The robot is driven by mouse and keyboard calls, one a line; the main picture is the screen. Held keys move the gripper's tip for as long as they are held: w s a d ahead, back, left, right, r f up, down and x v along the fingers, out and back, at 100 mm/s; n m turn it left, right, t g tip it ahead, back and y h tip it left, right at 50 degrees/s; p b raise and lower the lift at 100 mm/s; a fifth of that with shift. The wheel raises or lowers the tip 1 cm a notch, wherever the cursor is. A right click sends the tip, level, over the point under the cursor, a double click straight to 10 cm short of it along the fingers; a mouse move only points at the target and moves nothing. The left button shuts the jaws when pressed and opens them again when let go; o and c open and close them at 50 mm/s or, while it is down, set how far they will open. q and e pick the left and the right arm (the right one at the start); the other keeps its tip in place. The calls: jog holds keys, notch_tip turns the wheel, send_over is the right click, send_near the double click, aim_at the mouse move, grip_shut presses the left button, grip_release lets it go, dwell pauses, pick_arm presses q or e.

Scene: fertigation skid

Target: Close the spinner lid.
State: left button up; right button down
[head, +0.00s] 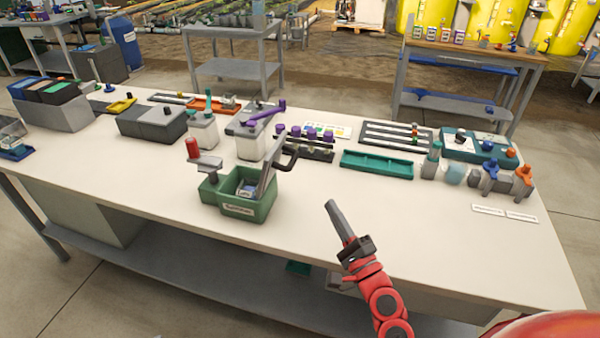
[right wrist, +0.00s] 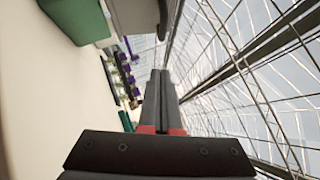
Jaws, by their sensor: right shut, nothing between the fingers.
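The spinner is a green box (head: 240,207) near the front middle of the white table, with a pale label on its front. Its grey lid (head: 268,165) stands raised, roughly upright on the box's right side, with a dark handle (head: 289,160) sticking out to the right. A small blue and white item (head: 246,190) shows inside. My right gripper (head: 331,204) is shut and empty, to the right of the box and apart from it. In the right wrist view my right gripper (right wrist: 161,74) has its fingers together; the green box (right wrist: 76,18) and grey lid (right wrist: 138,14) are at the upper left. My left gripper is out of view.
A red-knobbed grey fitting (head: 193,150) stands at the box's left. Behind are a white container (head: 250,148), a rack with purple caps (head: 305,150) and a green tray (head: 377,164). Blue and orange fittings (head: 523,180) stand at the right. The table's front right is mostly clear.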

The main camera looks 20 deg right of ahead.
aim_at(281, 168)
jog(key=w+a+r+p, duration=0.4)
jog(key=w, duration=0.5)
jog(key=shift+w+r, duration=0.15)
jog(key=shift+w, duration=0.05)
